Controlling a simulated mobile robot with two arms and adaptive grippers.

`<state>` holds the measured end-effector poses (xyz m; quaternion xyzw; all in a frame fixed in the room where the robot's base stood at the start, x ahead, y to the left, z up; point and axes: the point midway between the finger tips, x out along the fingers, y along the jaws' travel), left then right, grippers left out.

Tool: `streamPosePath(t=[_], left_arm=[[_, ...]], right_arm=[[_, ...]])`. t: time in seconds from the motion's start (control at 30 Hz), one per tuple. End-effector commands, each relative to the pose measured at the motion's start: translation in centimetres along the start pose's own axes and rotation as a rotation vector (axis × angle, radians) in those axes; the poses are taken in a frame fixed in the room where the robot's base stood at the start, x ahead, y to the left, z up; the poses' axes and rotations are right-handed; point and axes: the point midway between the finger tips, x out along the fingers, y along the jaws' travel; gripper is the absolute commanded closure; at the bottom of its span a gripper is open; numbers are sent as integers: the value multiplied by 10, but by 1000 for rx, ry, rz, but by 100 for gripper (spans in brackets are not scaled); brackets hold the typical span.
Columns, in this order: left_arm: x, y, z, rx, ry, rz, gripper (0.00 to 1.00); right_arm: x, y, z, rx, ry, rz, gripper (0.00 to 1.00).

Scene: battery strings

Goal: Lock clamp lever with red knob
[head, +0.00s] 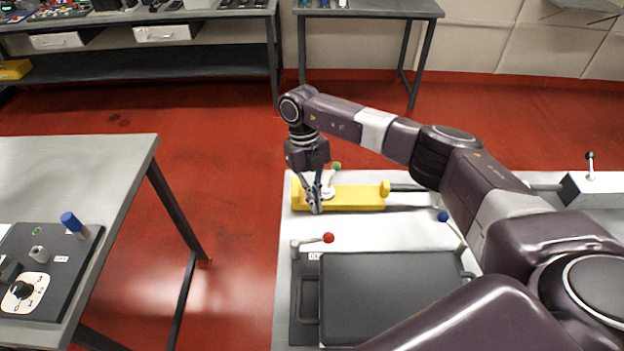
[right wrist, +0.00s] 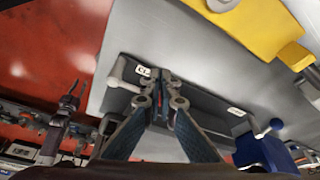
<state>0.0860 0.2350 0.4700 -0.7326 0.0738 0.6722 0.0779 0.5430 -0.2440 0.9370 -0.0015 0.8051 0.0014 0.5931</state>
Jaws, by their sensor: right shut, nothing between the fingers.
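The red knob (head: 328,238) is on the end of a short clamp lever (head: 310,241) at the back left corner of a dark tray. The lever points to the right and lies nearly flat. My right gripper (head: 315,208) is shut and empty, pointing down in front of the yellow block's left end, behind and left of the red knob and apart from it. In the right wrist view its shut fingertips (right wrist: 165,78) cover part of the tray's edge; the red knob is not clearly visible there. My left gripper is not in view.
The yellow block (head: 350,198) lies behind the tray (head: 390,295), with a green knob (head: 336,166) beyond it. A blue knob (head: 443,216) stands at the tray's right. Another table (head: 110,165) with a control panel is at the left, across an open red floor.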

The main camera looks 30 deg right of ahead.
Motion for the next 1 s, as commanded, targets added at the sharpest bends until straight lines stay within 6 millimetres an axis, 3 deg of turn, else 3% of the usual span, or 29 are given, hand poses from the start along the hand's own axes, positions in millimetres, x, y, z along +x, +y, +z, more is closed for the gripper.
streamPosePath(t=[0.07, 0.33, 0.87, 1.0], left_arm=[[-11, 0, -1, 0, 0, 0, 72], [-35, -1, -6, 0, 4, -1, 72], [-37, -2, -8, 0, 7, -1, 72], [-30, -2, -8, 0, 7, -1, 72]], right_arm=[[15, 0, -3, 1, 6, -1, 100], [27, 0, -30, 1, 1, 0, 100], [33, 1, -35, 2, -1, 1, 100], [34, 8, -29, 22, -2, 7, 100]])
